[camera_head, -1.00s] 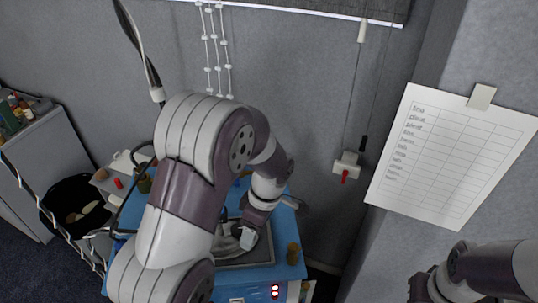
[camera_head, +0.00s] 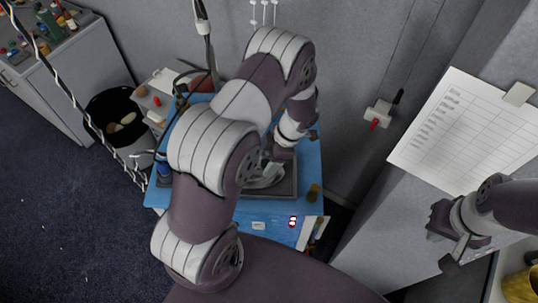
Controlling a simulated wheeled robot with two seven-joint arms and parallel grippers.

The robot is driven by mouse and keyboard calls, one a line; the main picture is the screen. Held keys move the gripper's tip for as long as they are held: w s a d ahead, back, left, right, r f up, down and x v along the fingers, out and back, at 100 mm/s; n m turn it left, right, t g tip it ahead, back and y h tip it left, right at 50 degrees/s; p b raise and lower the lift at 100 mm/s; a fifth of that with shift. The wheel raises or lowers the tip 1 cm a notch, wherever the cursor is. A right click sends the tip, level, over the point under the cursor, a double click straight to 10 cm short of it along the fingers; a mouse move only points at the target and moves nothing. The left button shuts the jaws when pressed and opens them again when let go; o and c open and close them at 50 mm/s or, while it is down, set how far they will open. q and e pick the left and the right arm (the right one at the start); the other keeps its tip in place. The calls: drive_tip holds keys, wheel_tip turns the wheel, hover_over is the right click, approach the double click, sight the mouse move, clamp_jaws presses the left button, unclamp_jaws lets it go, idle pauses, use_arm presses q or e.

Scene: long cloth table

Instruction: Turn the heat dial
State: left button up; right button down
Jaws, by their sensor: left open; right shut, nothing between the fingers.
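No heat dial can be made out for certain. A blue-topped bench (camera_head: 309,172) stands against the wall, with a dark-framed tray (camera_head: 288,188) on it. A small red-and-white fitting (camera_head: 292,222) shows on its front face, too small to tell if it is a dial. My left arm reaches over the bench. My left gripper (camera_head: 268,174) is over the tray, open, its fingers partly hidden by the arm; contact cannot be told. My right gripper (camera_head: 446,250) is at the right, shut and empty, away from the bench.
A black bin (camera_head: 113,108) and a grey cabinet (camera_head: 60,72) stand left of the bench. A wall switch box (camera_head: 378,113) and a paper chart (camera_head: 455,130) are at the right. The floor at left is clear.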

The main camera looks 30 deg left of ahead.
use_arm(q)
drive_tip(key=shift+d, duration=0.1)
drive_tip(key=shift+f, duration=0.1)
drive_tip(key=c, duration=1)
drive_tip(key=shift+f+b, duration=0.15)
drive_tip(key=shift+b, duration=0.4)
drive_tip(key=m+t+b, duration=0.1)
drive_tip(key=m+b, duration=0.1)
drive_tip(key=b, duration=0.2)
drive_tip(key=m+t+b, duration=0.1)
drive_tip(key=m+b, duration=0.2)
drive_tip(key=b, duration=0.1)
drive_tip(key=m+t+b, duration=0.1)
drive_tip(key=m+b, duration=0.2)
drive_tip(key=b, duration=0.1)
drive_tip(key=shift+s+f+y, duration=0.15)
drive_tip(key=shift+s+y, duration=0.1)
drive_tip(key=shift+y, duration=0.15)
drive_tip(key=shift+s+r+m+t+b, duration=0.15)
drive_tip(key=shift+m+t+b, duration=0.1)
drive_tip(key=shift+m+b, duration=0.5)
drive_tip(key=shift+w+r+m+t+b, duration=0.15)
drive_tip(key=shift+m+t+b, duration=0.1)
drive_tip(key=shift+m+b, duration=0.5)
drive_tip(key=shift+s, duration=0.1)
drive_tip(key=o, duration=1)
